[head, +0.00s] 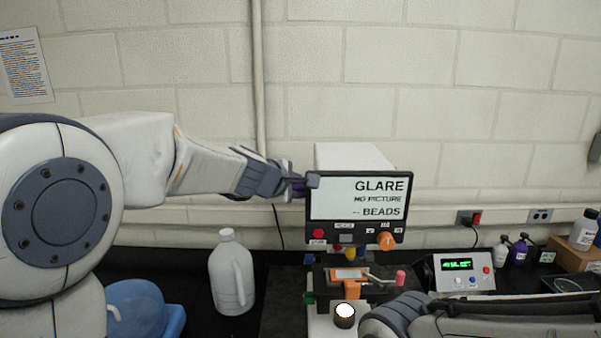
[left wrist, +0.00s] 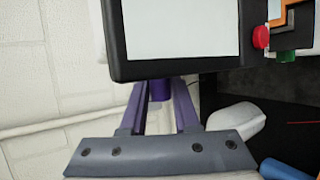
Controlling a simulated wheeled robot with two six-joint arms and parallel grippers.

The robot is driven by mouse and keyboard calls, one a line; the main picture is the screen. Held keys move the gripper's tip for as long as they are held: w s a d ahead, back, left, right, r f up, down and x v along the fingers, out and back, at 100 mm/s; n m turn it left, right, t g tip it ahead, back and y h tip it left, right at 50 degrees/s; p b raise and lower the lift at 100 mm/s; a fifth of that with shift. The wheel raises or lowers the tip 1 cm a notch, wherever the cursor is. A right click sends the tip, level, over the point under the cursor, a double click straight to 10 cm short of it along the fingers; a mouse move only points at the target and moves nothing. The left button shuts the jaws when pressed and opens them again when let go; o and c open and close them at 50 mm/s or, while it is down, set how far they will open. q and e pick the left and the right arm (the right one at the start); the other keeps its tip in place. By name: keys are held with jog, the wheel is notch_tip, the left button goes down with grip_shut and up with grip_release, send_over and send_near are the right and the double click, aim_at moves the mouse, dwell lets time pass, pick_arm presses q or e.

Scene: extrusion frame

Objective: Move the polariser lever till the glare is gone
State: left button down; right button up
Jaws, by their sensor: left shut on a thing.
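The screen (head: 358,198) reads "GLARE", "NO PICTURE" and "-- BEADS". My left gripper (head: 299,187) is at the screen's left edge. In the left wrist view its two purple fingers (left wrist: 160,100) are shut on a short purple knob (left wrist: 160,87), close to the screen's dark frame (left wrist: 180,68). Whether this knob is the polariser lever's end I cannot tell; its mount is hidden. Below the screen a thin metal rod ends in a pink-red knob (head: 400,277). My right gripper (head: 385,318) is low, in front of the stage; its fingers are not clear.
An orange knob (head: 386,241) and a red button (head: 318,234) sit under the screen. An orange-framed stage (head: 349,274) stands below. A white jug (head: 231,272) is left, a box with a green display (head: 462,272) right. Bottles (head: 519,250) stand farther right.

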pick_arm(q)
jog(key=shift+r, duration=0.1)
pick_arm(e)
jog(key=shift+r, duration=0.45)
pick_arm(q)
jog(key=c, duration=0.7)
grip_release()
jog(key=shift+o, duration=0.2)
jog(key=p+v, duration=0.1)
jog(key=v, duration=0.9)
jog(key=shift+r, duration=0.15)
pick_arm(e)
jog(key=shift+r, duration=0.45)
pick_arm(q)
jog(key=shift+s+a, duration=0.1)
